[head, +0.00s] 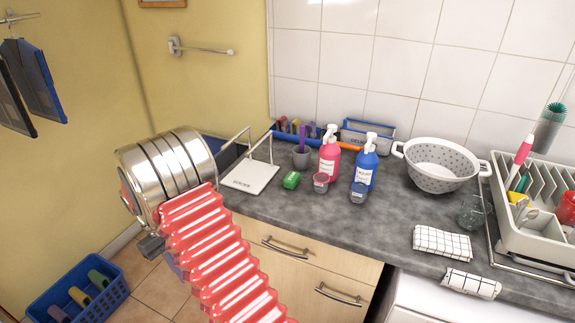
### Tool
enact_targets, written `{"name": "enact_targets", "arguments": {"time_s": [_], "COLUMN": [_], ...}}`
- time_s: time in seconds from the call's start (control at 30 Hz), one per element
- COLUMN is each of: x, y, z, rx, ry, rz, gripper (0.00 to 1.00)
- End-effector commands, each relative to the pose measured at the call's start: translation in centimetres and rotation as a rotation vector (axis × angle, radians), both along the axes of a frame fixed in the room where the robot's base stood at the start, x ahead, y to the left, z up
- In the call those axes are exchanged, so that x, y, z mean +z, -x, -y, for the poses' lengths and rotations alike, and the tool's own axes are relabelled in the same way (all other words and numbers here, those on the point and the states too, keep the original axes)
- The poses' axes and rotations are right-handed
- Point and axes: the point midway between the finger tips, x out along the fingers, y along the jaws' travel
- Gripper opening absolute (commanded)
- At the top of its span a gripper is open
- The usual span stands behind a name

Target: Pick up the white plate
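I cannot make out a plain round white plate. A flat white square piece (250,177) with raised wire handles lies on the left part of the counter; I cannot tell whether it is a plate or a stand. The white dish rack (536,226) at the right edge holds several items, and I cannot pick out a plate in it. My arm, with red bellows and a metal cylinder, reaches up at the left in front of the counter. My gripper's fingers do not show, so what they hold is hidden.
A blue basket (78,293) is on the floor. The counter's middle front is clear.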

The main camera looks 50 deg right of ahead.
Motion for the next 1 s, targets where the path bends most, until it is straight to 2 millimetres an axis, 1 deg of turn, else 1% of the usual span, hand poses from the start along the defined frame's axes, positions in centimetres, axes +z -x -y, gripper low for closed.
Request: {"name": "enact_targets", "arguments": {"time_s": [0.03, 0.2, 0.3, 0.37, 0.4, 0.5, 0.57, 0.6, 0.67, 0.8, 0.9, 1.0], "x": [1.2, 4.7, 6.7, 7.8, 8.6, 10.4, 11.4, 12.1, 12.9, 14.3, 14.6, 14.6], "y": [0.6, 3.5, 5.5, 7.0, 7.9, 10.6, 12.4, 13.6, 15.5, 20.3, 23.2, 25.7], "z": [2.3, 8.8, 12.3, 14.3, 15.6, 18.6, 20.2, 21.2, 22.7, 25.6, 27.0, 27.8], "rx": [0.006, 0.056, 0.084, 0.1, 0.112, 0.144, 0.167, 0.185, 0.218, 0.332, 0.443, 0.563], "ry": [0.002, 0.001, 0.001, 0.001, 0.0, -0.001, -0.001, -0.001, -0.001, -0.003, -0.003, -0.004], "rz": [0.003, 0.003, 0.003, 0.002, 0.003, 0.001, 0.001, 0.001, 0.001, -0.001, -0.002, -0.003], "gripper": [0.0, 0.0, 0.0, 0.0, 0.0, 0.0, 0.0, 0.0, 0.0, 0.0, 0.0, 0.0]}}
